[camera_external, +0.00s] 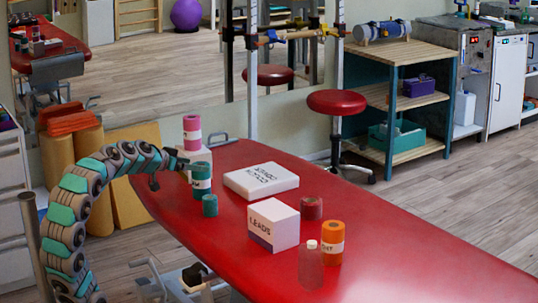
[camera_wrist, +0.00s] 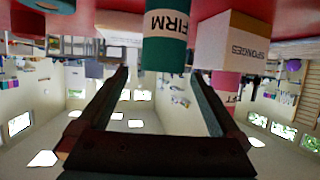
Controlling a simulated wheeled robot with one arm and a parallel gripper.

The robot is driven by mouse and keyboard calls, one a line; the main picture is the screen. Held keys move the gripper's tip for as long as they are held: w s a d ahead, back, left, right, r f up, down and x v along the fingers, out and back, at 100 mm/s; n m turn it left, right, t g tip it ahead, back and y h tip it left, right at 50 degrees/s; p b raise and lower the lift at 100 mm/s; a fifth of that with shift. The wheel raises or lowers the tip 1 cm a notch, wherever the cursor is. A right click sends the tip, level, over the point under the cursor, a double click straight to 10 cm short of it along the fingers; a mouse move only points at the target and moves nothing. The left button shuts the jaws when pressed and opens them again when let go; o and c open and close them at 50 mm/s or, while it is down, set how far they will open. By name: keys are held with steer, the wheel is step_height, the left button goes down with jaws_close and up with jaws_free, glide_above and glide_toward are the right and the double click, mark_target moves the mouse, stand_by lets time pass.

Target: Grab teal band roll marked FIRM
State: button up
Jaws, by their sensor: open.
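The teal band roll with a white label stands upright on the red couch in the external view (camera_external: 202,181). In the wrist view the picture is upside down, and the teal roll (camera_wrist: 165,54) shows the label FIRM. My gripper (camera_external: 170,170) is open and empty, just left of the roll. In the wrist view my gripper (camera_wrist: 163,76) has a finger on each side of the roll's line, and the roll appears beyond the fingertips. I cannot tell whether either finger touches it.
A sponges box (camera_wrist: 228,42) stands close beside the roll, with a pink roll (camera_external: 192,124) on top.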

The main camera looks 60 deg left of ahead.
steer(key=x, duration=0.7)
steer(key=shift+a+f, duration=0.25)
steer(key=shift+f, duration=0.1)
jaws_close()
stand_by(0.5)
